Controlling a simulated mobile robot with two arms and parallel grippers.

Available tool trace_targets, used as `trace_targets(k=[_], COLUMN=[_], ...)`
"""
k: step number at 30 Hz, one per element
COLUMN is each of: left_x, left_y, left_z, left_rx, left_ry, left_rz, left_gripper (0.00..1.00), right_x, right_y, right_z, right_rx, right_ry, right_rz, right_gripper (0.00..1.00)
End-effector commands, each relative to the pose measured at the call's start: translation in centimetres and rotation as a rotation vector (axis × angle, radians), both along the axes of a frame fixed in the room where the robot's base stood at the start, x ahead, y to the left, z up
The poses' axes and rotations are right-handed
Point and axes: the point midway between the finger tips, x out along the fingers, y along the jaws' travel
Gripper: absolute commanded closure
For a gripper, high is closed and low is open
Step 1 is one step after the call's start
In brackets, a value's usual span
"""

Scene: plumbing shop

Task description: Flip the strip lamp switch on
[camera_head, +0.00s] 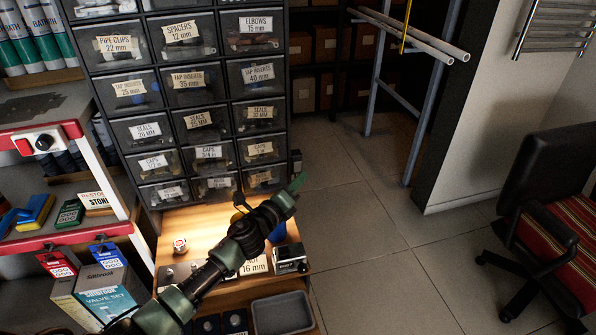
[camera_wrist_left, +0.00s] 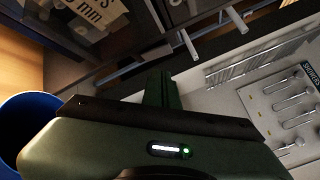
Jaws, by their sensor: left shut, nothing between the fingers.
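My left gripper (camera_head: 300,181) is shut and empty, its green fingers together at the right edge of the drawer cabinet (camera_head: 222,168). A small dark box (camera_head: 296,160) on that edge shows just above the fingertips; I cannot tell for sure if it is the strip lamp switch, or which way it is set. The gap between fingertips and box is not clear. In the left wrist view the shut fingers (camera_wrist_left: 159,90) point up past the cabinet, and no switch can be made out. Warm light falls on the worktop (camera_head: 205,218) below the drawers; the lamp itself is hidden. My right gripper is out of view.
A black device (camera_head: 290,257) and a grey tray (camera_head: 282,314) are below my left arm. A blue cup (camera_head: 277,233) stands close behind the wrist; it also shows in the left wrist view (camera_wrist_left: 30,112). Open floor (camera_head: 365,235) lies right, with a chair (camera_head: 553,190).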

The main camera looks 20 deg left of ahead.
Motion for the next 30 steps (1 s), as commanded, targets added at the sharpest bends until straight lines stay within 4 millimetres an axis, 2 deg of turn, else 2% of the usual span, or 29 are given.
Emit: trace_targets(k=[17,30], left_x=[-3.9,-4.1], left_y=[-2.7,-2.8], left_z=[0.6,0.6], left_rx=[-0.002,0.000], left_ry=[0.001,0.000], left_rz=[-0.001,0.000], left_gripper=[1.00,1.00], right_x=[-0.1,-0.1], right_y=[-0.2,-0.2], right_z=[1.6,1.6], right_rx=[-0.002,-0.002], right_ry=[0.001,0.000], right_rz=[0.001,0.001], right_gripper=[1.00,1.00])
